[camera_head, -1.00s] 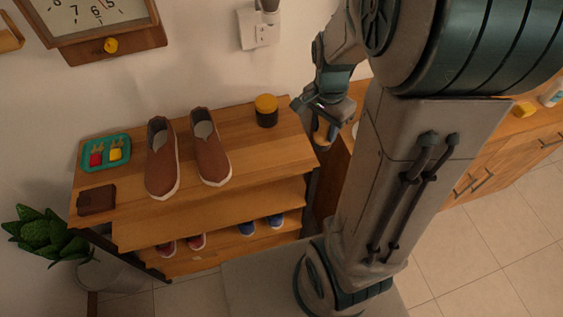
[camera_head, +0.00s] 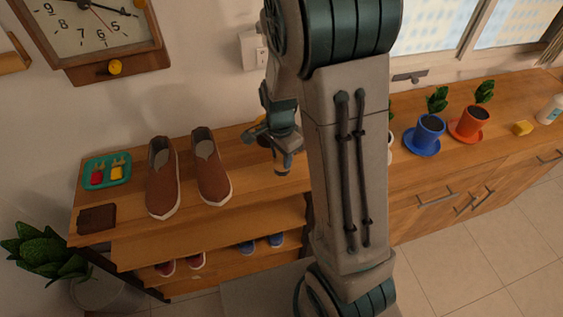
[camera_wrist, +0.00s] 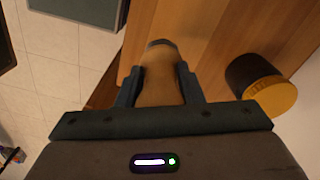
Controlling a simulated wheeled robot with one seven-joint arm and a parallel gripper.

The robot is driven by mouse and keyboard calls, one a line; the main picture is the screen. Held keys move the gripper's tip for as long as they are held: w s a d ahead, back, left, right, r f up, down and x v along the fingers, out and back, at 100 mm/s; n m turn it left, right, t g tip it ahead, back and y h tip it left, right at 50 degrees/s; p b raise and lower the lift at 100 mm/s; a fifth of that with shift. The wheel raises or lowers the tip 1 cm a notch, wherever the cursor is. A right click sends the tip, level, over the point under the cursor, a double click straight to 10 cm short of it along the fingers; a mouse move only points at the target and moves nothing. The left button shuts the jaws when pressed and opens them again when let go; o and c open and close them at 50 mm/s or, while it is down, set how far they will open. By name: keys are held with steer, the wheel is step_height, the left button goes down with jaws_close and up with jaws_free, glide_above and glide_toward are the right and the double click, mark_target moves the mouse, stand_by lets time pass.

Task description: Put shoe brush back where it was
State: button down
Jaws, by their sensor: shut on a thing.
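My gripper (camera_head: 280,143) is over the right end of the wooden shoe rack's top (camera_head: 247,165), shut on the shoe brush (camera_wrist: 160,80). In the wrist view the brush is a tan, rounded piece with a dark end, held between the two fingers. In the head view only a small tan-and-dark part of the brush (camera_head: 283,162) shows below my gripper. The wrist view shows the rack top below and beyond the brush; I cannot tell whether they touch.
A dark jar with a yellow lid (camera_wrist: 270,95) stands close to the right of my gripper in the wrist view. Brown shoes (camera_head: 212,170), a teal tray (camera_head: 107,171) and a brown wallet (camera_head: 97,218) lie farther left on the rack. Potted plants (camera_head: 428,132) stand on the right counter.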

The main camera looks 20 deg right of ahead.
mark_target(282, 164)
steer(key=shift+f, duration=1.8)
steer(key=shift+f, duration=0.15)
steer(key=c, duration=1)
jaws_free()
